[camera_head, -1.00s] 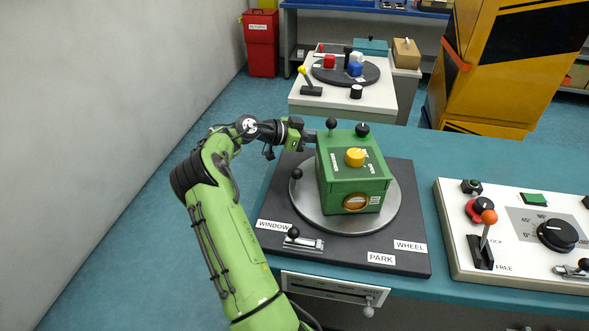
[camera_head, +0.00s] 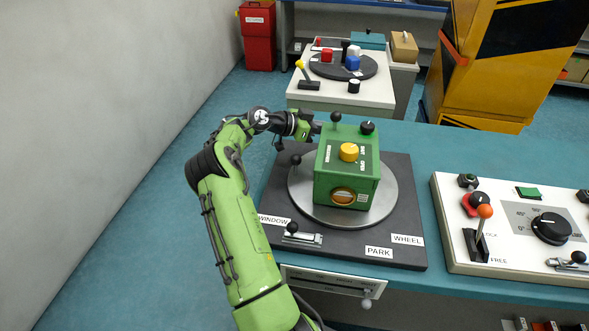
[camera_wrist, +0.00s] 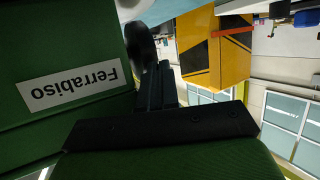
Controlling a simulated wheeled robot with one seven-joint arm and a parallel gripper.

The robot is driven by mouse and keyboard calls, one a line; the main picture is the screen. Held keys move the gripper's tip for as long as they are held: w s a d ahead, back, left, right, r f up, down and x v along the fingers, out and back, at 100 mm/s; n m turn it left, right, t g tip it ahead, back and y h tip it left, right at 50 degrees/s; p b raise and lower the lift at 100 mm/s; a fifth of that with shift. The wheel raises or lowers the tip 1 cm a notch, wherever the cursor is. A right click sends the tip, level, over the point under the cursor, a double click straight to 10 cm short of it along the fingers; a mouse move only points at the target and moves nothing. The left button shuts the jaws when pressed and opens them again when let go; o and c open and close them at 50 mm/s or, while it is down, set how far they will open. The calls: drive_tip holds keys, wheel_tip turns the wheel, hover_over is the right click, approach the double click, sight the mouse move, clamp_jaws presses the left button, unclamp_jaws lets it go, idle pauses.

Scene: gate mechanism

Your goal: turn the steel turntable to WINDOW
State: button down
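The steel turntable (camera_head: 378,205) is a round disc on a dark base plate (camera_head: 403,190). A green box (camera_head: 330,190) with a yellow knob (camera_head: 348,152) stands on it. A black ball-topped post (camera_head: 296,160) stands at the disc's left edge. The WINDOW label (camera_head: 273,219) is at the plate's front left, PARK (camera_head: 378,252) at the front, WHEEL (camera_head: 407,240) at the front right. My gripper (camera_head: 314,128) is at the box's back-left corner, partly hidden. The wrist view shows a green face (camera_wrist: 60,45) with a Ferrabiso label close up. Finger opening and contact are unclear.
A small lever latch (camera_head: 302,237) sits on the plate by WINDOW. A white control panel (camera_head: 455,240) with an orange-topped lever (camera_head: 484,212) stands to the right. A drawer-like slot front (camera_head: 325,283) is below the bench edge. Another table (camera_head: 375,97) stands behind.

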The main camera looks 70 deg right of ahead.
drive_tip(key=shift+s, duration=0.1)
drive_tip(key=p+v, duration=0.3)
drive_tip(key=v, duration=1.3)
drive_tip(key=shift+p, duration=0.3)
drive_tip(key=shift+f, duration=0.15)
